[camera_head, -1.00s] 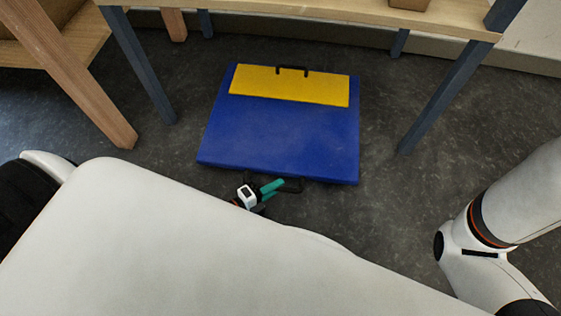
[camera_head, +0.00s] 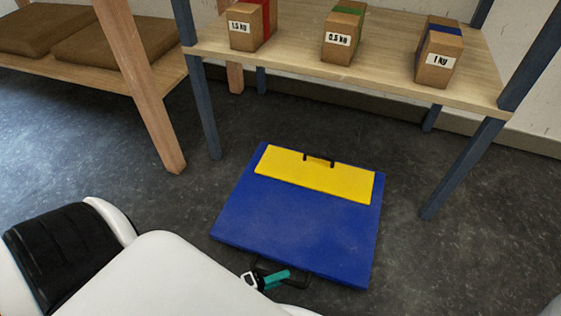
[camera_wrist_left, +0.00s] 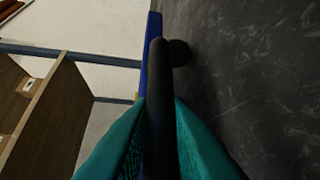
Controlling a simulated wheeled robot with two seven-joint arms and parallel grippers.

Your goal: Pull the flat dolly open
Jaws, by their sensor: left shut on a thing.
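The flat dolly (camera_head: 295,225) is a blue board with a yellow panel (camera_head: 318,176) at its far end. It lies flat and slightly turned on the floor, in front of the wooden table. A black handle (camera_head: 319,160) stands on the yellow panel. Another dark handle (camera_head: 297,283) is at the dolly's near edge. My left gripper (camera_head: 266,279), with teal fingers, is shut on this near handle. In the left wrist view the dark handle bar (camera_wrist_left: 160,110) runs between the teal fingers. A strip of the blue board shows behind it. My right gripper is out of view.
The wooden table (camera_head: 290,68) on grey-blue legs carries three labelled weight boxes (camera_head: 343,37). Its legs (camera_head: 463,165) stand on both sides beyond the dolly. A wooden bench (camera_head: 90,55) with brown cushions is at the left. Dark floor is clear right of the dolly.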

